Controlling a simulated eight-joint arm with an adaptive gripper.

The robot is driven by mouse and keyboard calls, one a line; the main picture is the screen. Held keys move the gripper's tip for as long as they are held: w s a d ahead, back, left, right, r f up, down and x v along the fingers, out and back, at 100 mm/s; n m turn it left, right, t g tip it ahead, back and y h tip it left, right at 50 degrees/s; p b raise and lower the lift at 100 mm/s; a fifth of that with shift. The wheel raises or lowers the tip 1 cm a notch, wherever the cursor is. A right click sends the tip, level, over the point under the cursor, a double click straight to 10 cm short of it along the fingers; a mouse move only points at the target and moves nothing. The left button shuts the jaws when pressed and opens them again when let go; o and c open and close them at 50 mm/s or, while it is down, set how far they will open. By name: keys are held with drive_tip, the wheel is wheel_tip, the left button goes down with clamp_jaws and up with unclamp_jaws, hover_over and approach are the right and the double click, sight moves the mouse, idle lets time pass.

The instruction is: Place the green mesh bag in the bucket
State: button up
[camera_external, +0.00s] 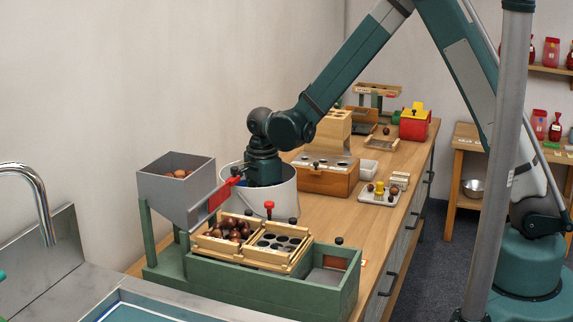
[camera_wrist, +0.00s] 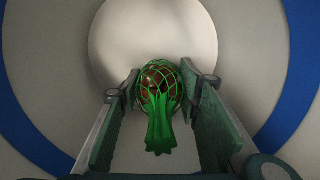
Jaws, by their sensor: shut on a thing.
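The pale grey bucket (camera_external: 279,201) stands on the workbench behind the green tray stand. My arm reaches down into it, so my gripper is hidden behind its wall in the external view. In the wrist view, my gripper (camera_wrist: 166,88) is shut on the green mesh bag (camera_wrist: 158,122), which holds brown chestnuts. Its gathered green end points toward the camera. Around it are the bucket's pale inner wall and round floor (camera_wrist: 150,30), with a blue ring (camera_wrist: 291,75). I cannot tell whether the bag touches the floor.
A grey hopper (camera_external: 176,187) with chestnuts stands left of the bucket. In front is a green stand (camera_external: 270,283) bearing wooden trays. A wooden box (camera_external: 327,177) stands close on the right. The right part of the bench (camera_external: 360,228) has free room.

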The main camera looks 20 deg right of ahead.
drive_tip(key=shift+f, duration=0.85)
drive_tip(key=shift+f, duration=0.1)
drive_tip(key=o, duration=0.9)
drive_tip(key=shift+o, duration=0.2)
wheel_tip(320, 180, up, 12)
drive_tip(key=shift+r+p, duration=0.15)
drive_tip(key=shift+p, duration=0.9)
